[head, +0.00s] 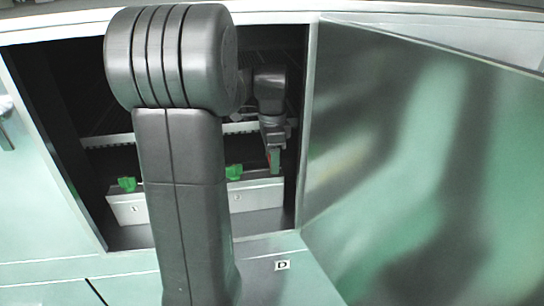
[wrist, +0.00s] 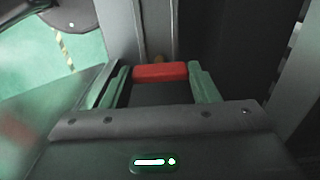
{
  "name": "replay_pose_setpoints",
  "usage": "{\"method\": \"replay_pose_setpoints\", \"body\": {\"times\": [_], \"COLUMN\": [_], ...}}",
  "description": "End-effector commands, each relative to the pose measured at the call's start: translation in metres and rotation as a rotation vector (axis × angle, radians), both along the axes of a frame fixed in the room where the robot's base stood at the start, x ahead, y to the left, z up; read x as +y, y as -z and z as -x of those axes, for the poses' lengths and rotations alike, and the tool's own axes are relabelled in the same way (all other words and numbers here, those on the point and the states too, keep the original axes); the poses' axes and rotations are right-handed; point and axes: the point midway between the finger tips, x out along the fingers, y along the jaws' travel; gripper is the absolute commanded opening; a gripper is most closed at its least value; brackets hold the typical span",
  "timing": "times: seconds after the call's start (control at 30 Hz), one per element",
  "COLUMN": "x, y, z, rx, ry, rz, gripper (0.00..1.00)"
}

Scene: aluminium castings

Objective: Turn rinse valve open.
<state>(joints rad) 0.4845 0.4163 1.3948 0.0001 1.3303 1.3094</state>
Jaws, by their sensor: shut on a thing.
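A red valve handle (wrist: 160,72) lies crosswise between the two green fingers of my gripper (wrist: 160,85) in the wrist view. The fingers are shut on it at its two ends. A brownish fitting shows just behind the handle, partly hidden. In the head view my gripper (head: 274,160) is inside the open cabinet, on its right side, pointing down. Only a trace of red shows at its fingertips there, so the handle's turn angle cannot be told from that view.
The cabinet door (head: 420,160) stands open on the right. Inside, a pale box (head: 258,195) carries green knobs (head: 127,184) and number labels; my arm hides its middle. A light perforated rail (head: 107,141) runs across behind. The cabinet's right edge (head: 306,130) is close to my gripper.

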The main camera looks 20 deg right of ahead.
Motion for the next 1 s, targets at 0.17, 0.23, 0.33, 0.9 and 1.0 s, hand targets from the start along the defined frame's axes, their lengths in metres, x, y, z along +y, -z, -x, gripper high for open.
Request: {"method": "replay_pose_setpoints", "body": {"times": [0.17,0.23,0.33,0.9,1.0], "x": [-0.0001,-0.0001,-0.0001,-0.0002,-0.0002], "y": [-0.0017,-0.0022,-0.0029,-0.0027,-0.0024], "z": [0.0002,0.0,0.0,-0.0002,-0.0001], "rx": [0.001,0.001,0.002,0.001,0.001], "ry": [-0.055,-0.093,-0.164,-0.694,-0.789], "rz": [0.0,0.0,0.0,0.0,0.0], "gripper": [0.32,0.32,0.32,0.32,0.32]}}
